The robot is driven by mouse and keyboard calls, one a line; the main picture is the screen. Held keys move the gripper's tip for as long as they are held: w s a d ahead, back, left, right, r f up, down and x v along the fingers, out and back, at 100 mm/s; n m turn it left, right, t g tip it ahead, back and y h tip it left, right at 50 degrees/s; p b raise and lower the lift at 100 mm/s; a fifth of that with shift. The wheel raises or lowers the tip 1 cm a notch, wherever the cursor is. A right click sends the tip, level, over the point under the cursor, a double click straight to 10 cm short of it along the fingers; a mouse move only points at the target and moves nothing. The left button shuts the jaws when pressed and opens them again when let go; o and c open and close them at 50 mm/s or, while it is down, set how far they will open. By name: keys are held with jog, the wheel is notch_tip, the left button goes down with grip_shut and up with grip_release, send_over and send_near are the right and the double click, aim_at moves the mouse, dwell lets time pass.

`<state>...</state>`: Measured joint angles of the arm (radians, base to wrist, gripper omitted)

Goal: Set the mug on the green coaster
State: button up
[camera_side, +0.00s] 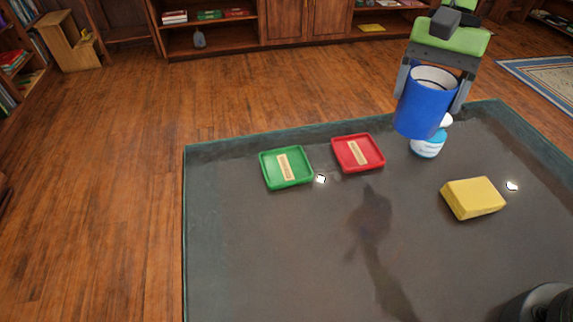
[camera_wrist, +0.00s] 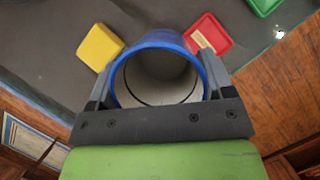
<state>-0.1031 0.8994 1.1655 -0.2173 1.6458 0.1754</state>
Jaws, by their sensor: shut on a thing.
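The blue mug (camera_side: 425,104) is held in the air above the back right part of the table, a little tilted in the side view. My gripper (camera_side: 434,88) is shut on it, with a finger on each side. In the wrist view, the mug (camera_wrist: 160,42) shows its open, empty-looking mouth between the fingers of my gripper (camera_wrist: 158,92). The green coaster (camera_side: 287,168) lies flat on the table to the left, well apart from the mug. It also shows at the top right corner of the wrist view (camera_wrist: 264,5). Nothing lies on it but a pale label.
A red coaster (camera_side: 358,153) lies between the green one and the mug. A white and blue container (camera_side: 428,146) stands behind and below the mug, partly hidden. A yellow block (camera_side: 473,198) lies at the right. The table's (camera_side: 260,260) front left is clear.

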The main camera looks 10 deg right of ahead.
jog(key=w+a+f+m+t+y, duration=0.1)
jog(key=w+a+m, duration=0.1)
jog(key=a+m, duration=0.25)
jog(key=w+a+m+t+y, duration=0.1)
jog(key=w+a+m, duration=0.2)
jog(key=a, duration=0.3)
jog(key=m+t, duration=0.3)
jog(key=m, duration=0.4)
send_over(285, 167)
jog(key=shift+h, duration=0.3)
notch_tip(285, 167, down, 10)
jog(key=shift+r, duration=0.1)
jog(key=o, duration=1.1)
jog(key=shift+f, duration=0.2)
jog(key=v, duration=1.2)
jog(key=shift+s+r, duration=0.1)
jog(key=shift+r, duration=0.05)
